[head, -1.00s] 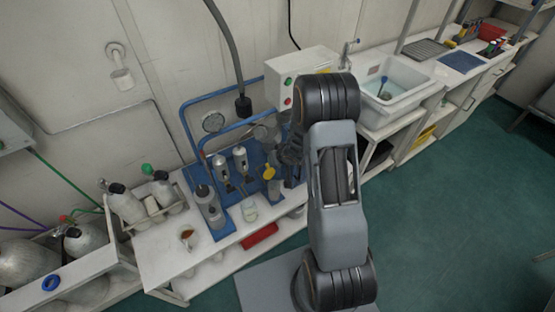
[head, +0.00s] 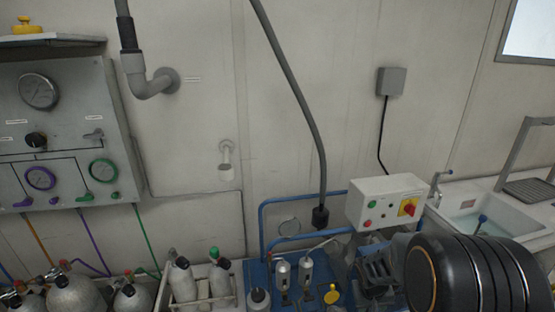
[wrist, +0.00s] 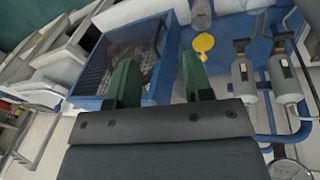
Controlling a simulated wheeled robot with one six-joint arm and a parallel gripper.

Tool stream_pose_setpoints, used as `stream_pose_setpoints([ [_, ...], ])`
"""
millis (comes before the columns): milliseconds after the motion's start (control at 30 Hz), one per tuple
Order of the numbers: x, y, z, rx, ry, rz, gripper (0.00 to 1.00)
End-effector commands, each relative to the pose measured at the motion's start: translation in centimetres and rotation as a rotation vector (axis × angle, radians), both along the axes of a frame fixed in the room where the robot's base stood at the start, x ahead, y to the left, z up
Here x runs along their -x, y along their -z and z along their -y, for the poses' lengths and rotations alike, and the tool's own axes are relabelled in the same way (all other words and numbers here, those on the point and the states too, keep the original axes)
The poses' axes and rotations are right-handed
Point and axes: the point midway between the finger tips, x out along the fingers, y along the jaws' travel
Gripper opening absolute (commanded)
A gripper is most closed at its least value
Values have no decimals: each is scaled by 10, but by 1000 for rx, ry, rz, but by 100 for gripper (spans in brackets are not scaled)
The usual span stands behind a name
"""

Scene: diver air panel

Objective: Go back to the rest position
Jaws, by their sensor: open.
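My gripper (wrist: 160,82) shows in the wrist view with its two green fingers spread apart and nothing between them. Beyond the fingers is a blue-rimmed tray (wrist: 84,103) with a dark grid-like inside. I cannot tell how far below the fingers the tray lies. In the head view a large black joint of my arm fills the lower right corner, and the fingertips cannot be made out there.
A blue stand with grey cylinders (head: 283,275) and a yellow piece (head: 331,294) is left of my arm. A control box (head: 388,202) stands behind it, a sink (head: 490,215) to the right. Gas bottles (head: 183,280) and a gauge panel (head: 60,130) are left.

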Motion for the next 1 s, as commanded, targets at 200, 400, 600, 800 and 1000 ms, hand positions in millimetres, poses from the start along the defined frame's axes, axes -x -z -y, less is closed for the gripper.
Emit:
stream_pose_setpoints([
  [200,55,-85,-43,-89,11,-7,47],
  [400,90,-136,-76,-179,-7,88,47],
  [600,101,-169,-90,-201,-41,228,47],
  [800,104,-185,-94,-200,-66,292,47],
  [1000,104,-186,-95,-200,-72,296,47],
])
